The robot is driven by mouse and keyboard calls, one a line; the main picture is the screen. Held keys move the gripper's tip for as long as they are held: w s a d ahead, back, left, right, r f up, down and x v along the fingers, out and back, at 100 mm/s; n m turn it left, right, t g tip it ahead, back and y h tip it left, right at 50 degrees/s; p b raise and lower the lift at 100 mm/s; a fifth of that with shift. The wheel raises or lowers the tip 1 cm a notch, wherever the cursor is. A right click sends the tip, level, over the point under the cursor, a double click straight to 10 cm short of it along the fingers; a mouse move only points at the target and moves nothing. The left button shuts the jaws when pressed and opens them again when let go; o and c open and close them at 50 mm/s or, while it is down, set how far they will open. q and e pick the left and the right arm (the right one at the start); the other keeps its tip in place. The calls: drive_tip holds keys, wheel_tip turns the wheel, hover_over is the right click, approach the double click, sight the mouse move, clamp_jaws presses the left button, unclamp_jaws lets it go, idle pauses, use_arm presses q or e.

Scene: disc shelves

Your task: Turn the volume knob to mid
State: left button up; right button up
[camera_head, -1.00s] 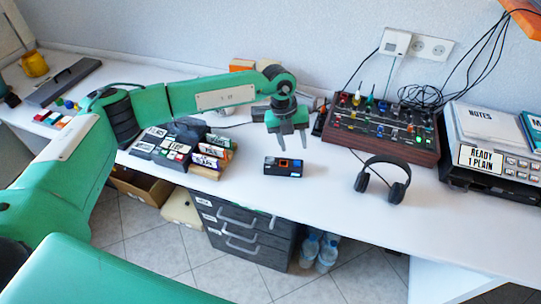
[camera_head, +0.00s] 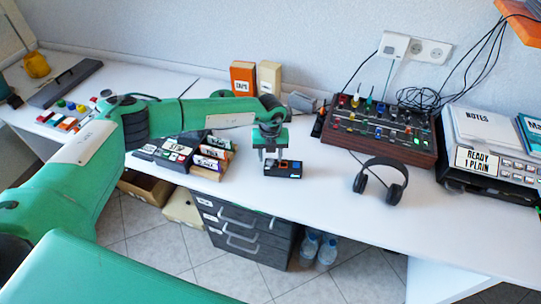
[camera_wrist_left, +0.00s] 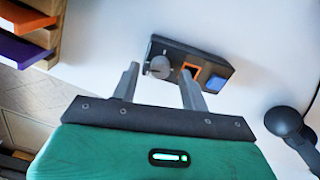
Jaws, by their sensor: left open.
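A small black box (camera_head: 285,170) lies on the white desk in the head view. In the left wrist view the box (camera_wrist_left: 190,65) shows a round grey knob (camera_wrist_left: 159,67) at its left end, an orange-framed square in the middle and a blue square (camera_wrist_left: 215,83) at the right. My left gripper (camera_head: 271,156) is open at the left end of the box. In the left wrist view its fingers (camera_wrist_left: 158,88) are spread to either side of the knob; I cannot tell whether they touch it. The knob is hidden in the head view. My right gripper is not in view.
Black headphones (camera_head: 382,178) stand right of the box. A mixer with several knobs (camera_head: 382,128) is behind them. Labelled cases (camera_head: 213,157) sit to the left, and orange and beige boxes stand at the wall.

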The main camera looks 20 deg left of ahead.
use_arm(q)
drive_tip(key=shift+f, duration=0.7)
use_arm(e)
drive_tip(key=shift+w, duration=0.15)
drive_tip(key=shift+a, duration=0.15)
use_arm(q)
drive_tip(key=c, duration=0.6)
clamp_jaws()
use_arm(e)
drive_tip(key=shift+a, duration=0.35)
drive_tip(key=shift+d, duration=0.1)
